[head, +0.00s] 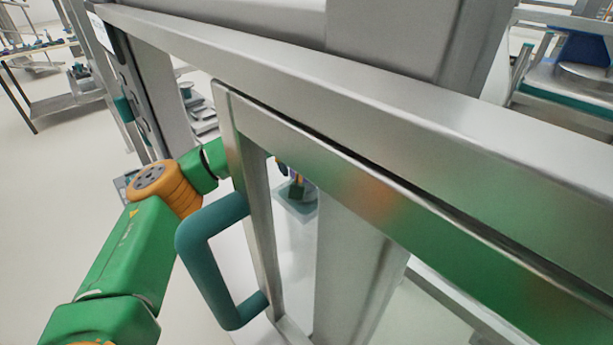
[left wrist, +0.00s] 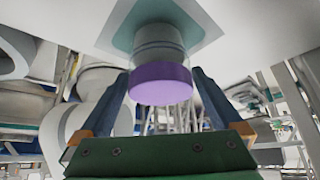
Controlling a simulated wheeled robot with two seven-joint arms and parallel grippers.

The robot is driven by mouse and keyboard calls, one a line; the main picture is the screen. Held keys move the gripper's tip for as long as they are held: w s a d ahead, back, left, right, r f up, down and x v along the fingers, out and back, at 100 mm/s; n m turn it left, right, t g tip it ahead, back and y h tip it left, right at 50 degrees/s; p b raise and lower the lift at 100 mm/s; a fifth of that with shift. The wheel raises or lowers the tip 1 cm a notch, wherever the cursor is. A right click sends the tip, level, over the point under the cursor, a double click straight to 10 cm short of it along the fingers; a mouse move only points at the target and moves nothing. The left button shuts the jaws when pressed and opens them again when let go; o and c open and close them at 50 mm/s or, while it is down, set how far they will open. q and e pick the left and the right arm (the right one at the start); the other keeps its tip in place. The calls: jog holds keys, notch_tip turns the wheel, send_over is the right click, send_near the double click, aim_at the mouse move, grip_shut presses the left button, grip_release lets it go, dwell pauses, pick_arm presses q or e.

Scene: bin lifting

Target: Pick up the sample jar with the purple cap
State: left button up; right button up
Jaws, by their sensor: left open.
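The sample jar (left wrist: 158,45) has a grey-green body and a wide purple cap (left wrist: 160,84). In the left wrist view its cap points toward my palm and its far end meets a pale teal square (left wrist: 125,35) on a white surface. My left gripper (left wrist: 159,72) is open, with one blue finger on each side of the jar near the cap. In the head view my green and orange left arm reaches behind a metal frame; its gripper (head: 295,188) shows small and partly hidden through the opening. I cannot make out the jar there. My right gripper is out of view.
A metal-framed door (head: 255,200) with a teal handle (head: 190,255) stands close in front of my left arm. A thick metal beam (head: 400,95) crosses above it. A table (head: 60,100) stands far left, with open pale floor (head: 50,190) before it.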

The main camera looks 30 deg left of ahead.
pick_arm(q)
jog(key=x, duration=0.2)
jog(key=shift+w+a+f, duration=0.15)
jog(key=shift+w+f, duration=0.05)
jog(key=shift+f, duration=0.1)
jog(key=c, duration=1.4)
